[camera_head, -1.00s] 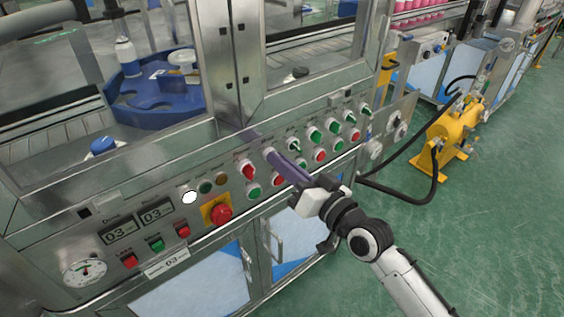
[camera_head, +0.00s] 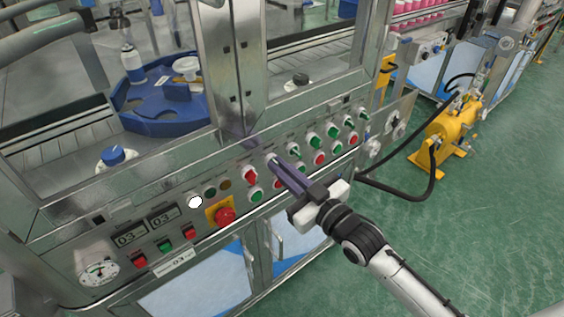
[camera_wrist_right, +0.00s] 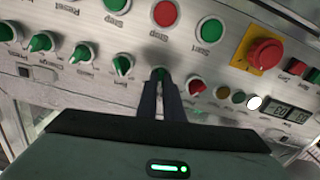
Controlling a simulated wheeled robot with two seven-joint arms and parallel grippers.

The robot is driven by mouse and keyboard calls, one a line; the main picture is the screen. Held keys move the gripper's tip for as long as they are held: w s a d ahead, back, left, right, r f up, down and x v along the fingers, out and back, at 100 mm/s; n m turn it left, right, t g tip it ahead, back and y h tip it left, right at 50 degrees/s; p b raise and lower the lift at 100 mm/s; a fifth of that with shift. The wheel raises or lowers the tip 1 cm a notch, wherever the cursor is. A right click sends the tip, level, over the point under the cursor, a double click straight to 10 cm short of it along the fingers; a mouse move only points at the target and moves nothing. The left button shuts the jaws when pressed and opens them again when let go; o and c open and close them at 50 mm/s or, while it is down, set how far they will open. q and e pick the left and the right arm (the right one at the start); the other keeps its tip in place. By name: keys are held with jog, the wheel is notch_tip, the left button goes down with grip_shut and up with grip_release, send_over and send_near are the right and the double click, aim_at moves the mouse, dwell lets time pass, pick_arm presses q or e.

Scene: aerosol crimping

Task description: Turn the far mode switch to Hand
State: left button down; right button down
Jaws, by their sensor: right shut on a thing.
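A row of selector switches runs along the sloping metal panel (camera_head: 200,172). My right gripper (camera_head: 271,160) reaches in from the lower right, its two long dark fingers shut on a green switch (camera_wrist_right: 158,73) of that row. In the right wrist view the fingertips (camera_wrist_right: 161,84) cover most of this switch, so its pointer and label cannot be read. A red switch (camera_head: 250,176) is beside the gripped one, and more green switches (camera_head: 315,138) continue the row on its other side. My left gripper is not in view.
Red and green push buttons (camera_head: 256,195) sit just below the switch row. A red emergency stop (camera_head: 225,215) on a yellow plate, a lit white lamp (camera_head: 195,202) and number displays (camera_head: 130,236) are to the left. A yellow machine (camera_head: 447,135) stands on open green floor at right.

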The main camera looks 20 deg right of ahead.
jog(key=n+p, duration=0.1)
jog(key=n, duration=0.3)
jog(key=shift+a, duration=0.1)
jog(key=shift+p, duration=0.3)
dwell(0.4)
jog(key=c, duration=1.9)
grip_release()
jog(key=v, duration=1)
jog(key=shift+s, duration=0.2)
